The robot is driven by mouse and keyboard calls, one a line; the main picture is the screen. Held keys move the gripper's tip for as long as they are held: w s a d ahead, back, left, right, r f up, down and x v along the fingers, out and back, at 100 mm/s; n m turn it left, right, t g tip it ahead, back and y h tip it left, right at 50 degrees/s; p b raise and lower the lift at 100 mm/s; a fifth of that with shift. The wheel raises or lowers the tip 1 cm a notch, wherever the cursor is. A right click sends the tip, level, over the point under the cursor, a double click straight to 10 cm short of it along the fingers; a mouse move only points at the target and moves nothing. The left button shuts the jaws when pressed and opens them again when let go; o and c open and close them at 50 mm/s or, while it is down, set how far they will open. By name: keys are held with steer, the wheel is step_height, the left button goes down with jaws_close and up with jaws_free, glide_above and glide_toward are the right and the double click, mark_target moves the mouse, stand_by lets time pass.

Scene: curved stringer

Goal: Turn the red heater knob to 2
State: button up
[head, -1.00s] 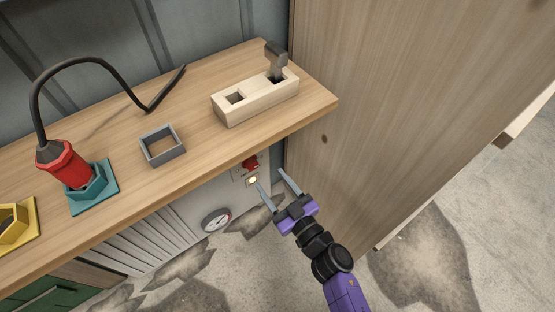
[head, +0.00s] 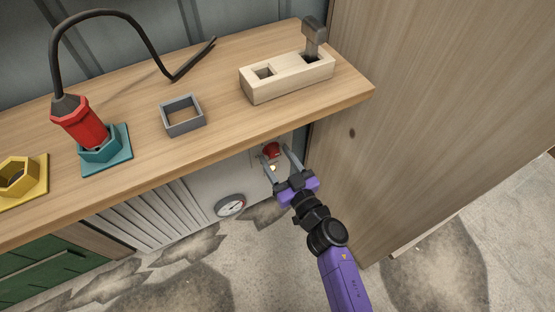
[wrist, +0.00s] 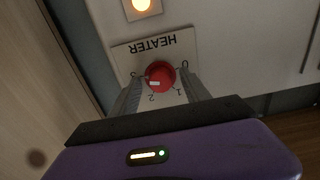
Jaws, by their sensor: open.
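The red heater knob (wrist: 160,76) sits on a white plate marked HEATER (wrist: 168,45), upside down in the wrist view, with 0, 1, 2 and 3 around it. A short white mark shows on the lower left of the knob's face. I cannot tell exactly which number it points to. In the head view the knob (head: 271,150) is on the panel below the bench. My gripper (head: 276,154) is open in front of the panel. In the wrist view its fingers (wrist: 161,80) lie either side of the knob; contact is unclear.
A lit round lamp (wrist: 142,5) is beside the heater plate. A wooden bench top (head: 225,135) overhangs the panel, and a tall wooden side wall (head: 420,110) stands close on the right.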

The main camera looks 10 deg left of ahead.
jaws_close()
steer(key=shift+n, duration=0.3)
steer(key=n, duration=0.2)
steer(key=shift+n+p, duration=0.3)
steer(key=shift+p, duration=0.1)
steer(key=n, duration=0.3)
steer(key=shift+d+n, duration=0.1)
steer(key=shift+n, duration=0.2)
steer(key=n, duration=0.3)
steer(key=shift+n, duration=2)
